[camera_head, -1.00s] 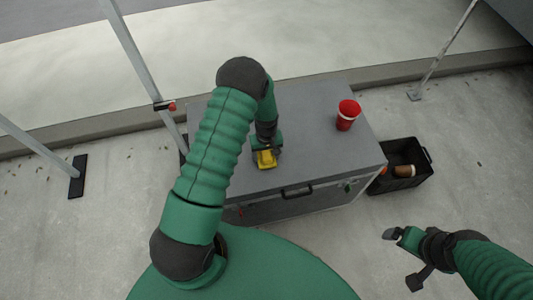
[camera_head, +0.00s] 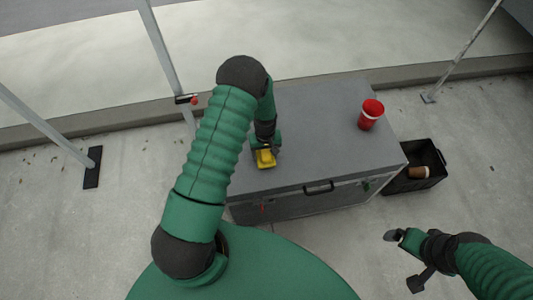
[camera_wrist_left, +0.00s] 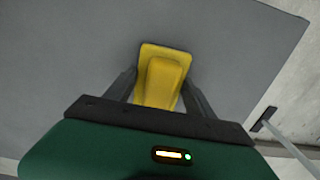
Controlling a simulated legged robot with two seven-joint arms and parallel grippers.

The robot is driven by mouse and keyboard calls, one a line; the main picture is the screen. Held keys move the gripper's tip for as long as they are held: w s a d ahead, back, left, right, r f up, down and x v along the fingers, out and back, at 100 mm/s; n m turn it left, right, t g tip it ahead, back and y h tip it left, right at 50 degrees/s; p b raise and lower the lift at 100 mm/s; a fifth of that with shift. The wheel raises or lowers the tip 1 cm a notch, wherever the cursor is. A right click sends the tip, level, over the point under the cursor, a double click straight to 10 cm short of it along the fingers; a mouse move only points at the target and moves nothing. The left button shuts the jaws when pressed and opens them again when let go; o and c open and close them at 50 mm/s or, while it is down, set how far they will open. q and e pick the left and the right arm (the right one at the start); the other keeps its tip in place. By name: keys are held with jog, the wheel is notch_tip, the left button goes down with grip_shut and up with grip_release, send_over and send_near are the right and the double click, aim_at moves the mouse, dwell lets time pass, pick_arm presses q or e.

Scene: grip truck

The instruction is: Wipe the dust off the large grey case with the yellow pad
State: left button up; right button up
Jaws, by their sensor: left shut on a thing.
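The large grey case (camera_head: 318,118) stands on the ground ahead of me, with a dark handle on its front side. I cannot make out dust on its lid. My left gripper (camera_head: 265,150) is over the left part of the lid, shut on the yellow pad (camera_head: 266,159). The wrist view shows the pad (camera_wrist_left: 162,75) between the two dark fingers, against the grey lid; whether it touches the lid I cannot tell. My left arm hides the left end of the case. My right gripper (camera_head: 402,259) is at lower right, apart from the case, its fingers spread and empty.
A red cup (camera_head: 370,113) with a white band stands on the lid's right part. A black crate (camera_head: 439,158) with a brown cup (camera_head: 419,172) inside stands right of the case. Metal stand legs (camera_head: 160,50) rise at left, another (camera_head: 461,50) at right.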

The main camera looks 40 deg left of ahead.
pick_arm(q)
jog(key=shift+s+a+r+p, duration=0.1)
jog(key=shift+a+r+p, duration=0.1)
jog(key=shift+r+p, duration=0.3)
jog(key=shift+a+r+p, duration=0.2)
jog(key=shift+r+p, duration=0.1)
jog(key=shift+r, duration=0.4)
jog(key=r+p, duration=0.1)
jog(key=d+r+p, duration=0.1)
jog(key=r, duration=0.1)
jog(key=shift+d+r, duration=0.1)
jog(key=shift+r, duration=0.1)
jog(key=shift+r+p, duration=0.4)
jog(key=shift+p, duration=0.05)
jog(key=shift+a+r+p, duration=0.25)
jog(key=shift+r+p, duration=0.25)
jog(key=shift+r, duration=0.05)
jog(key=shift+a+r, duration=0.1)
jog(key=shift+a, duration=0.1)
pick_arm(e)
jog(key=v, duration=0.3)
jog(key=w+v, duration=0.1)
jog(key=v, duration=0.1)
jog(key=shift+s+r, duration=0.1)
jog(key=shift+r, duration=0.3)
pick_arm(q)
jog(key=shift+d, duration=0.15)
pick_arm(e)
jog(key=shift+d, duration=0.1)
